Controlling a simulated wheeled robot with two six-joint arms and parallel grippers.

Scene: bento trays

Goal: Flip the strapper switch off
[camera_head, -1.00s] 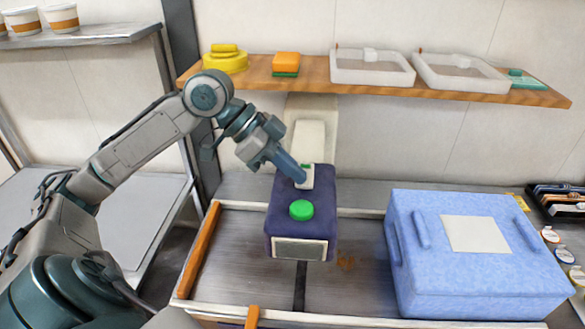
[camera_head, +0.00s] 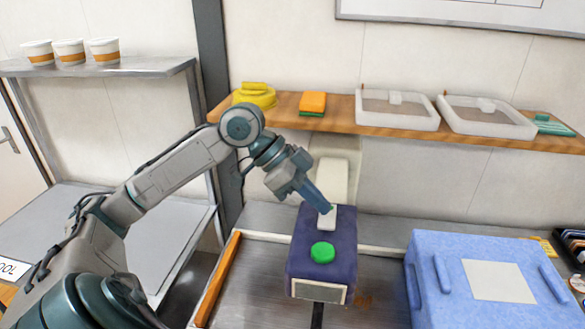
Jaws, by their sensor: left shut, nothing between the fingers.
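The strapper (camera_head: 320,277) is a dark purple box with a green round button (camera_head: 322,252) on top and a pale upright part (camera_head: 333,180) behind it. A small white switch (camera_head: 327,221) with a bit of green sits at the rear of its top. My left gripper (camera_head: 324,206) is shut and empty, its fingertips at the switch's upper end. I cannot tell whether they touch it. The fingers hide part of the switch. My right gripper does not show.
A blue box (camera_head: 430,275) stands right of the strapper. A wooden shelf (camera_head: 340,126) above holds a yellow stack (camera_head: 254,95), an orange and green sponge (camera_head: 312,104) and two white trays (camera_head: 398,118). Cups (camera_head: 70,52) stand on a metal shelf at left.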

